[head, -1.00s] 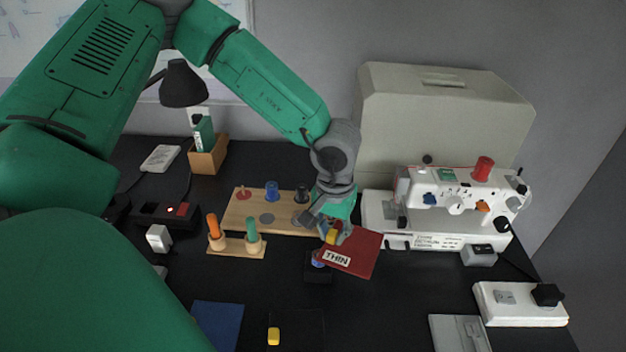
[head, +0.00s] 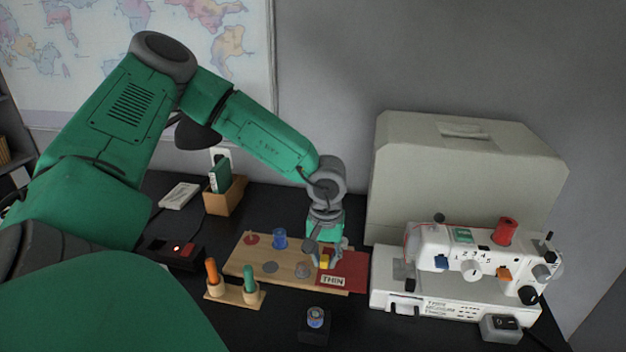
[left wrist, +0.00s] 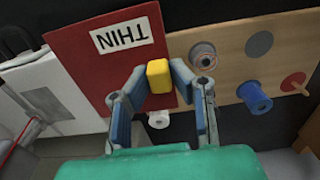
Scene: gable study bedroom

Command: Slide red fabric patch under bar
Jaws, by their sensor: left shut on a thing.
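The red fabric patch (head: 352,266), with a white THIN label and a yellow tab (head: 324,261), lies level by the sewing machine's (head: 480,262) left end. My left gripper (head: 324,257) points down and is shut on the yellow tab. In the left wrist view the fingers (left wrist: 160,85) pinch the tab, and the patch (left wrist: 85,75) spreads away from them toward the white machine base (left wrist: 45,95). The patch overlaps the spool board's (head: 240,268) right end; whether it touches is unclear. I cannot clearly make out the bar at the machine's needle end. My right gripper is out of view.
A stand with orange and green handles (head: 236,292) is in front. A black block (head: 315,325) stands nearer me. A beige case (head: 465,180) rises behind the machine.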

